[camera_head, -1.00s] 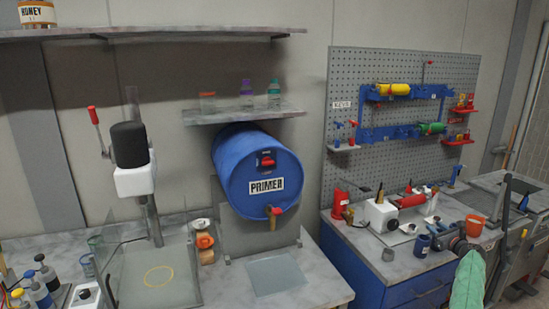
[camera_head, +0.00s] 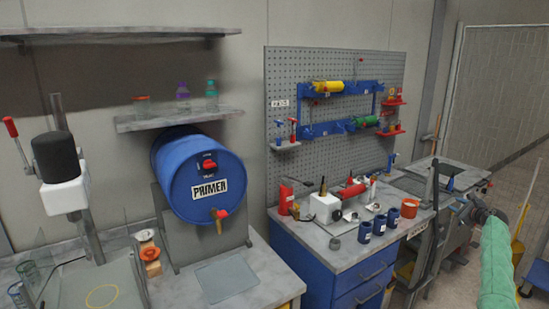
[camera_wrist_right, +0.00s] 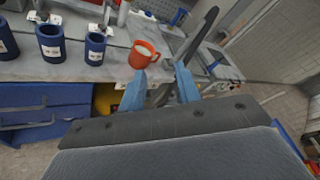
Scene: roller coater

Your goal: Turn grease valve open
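No part is marked as a grease valve, so I cannot tell for certain which thing it is. A blue frame (camera_head: 345,126) on the pegboard holds a yellow cylinder (camera_head: 328,87) above and a green one (camera_head: 366,121) below. A blue PRIMER drum (camera_head: 185,178) has a red switch and a small tap (camera_head: 219,213) with a red handle. My right gripper (camera_head: 477,202) is at the right, apart from all of these. In the right wrist view its blue fingers (camera_wrist_right: 160,86) are apart with nothing held. My left gripper is not in view.
An orange cup (camera_head: 409,208) stands on the workbench (camera_head: 345,255), beyond my right fingers in the wrist view. Several blue cylinders (camera_head: 379,224) stand beside it. A press (camera_head: 60,170) is at left.

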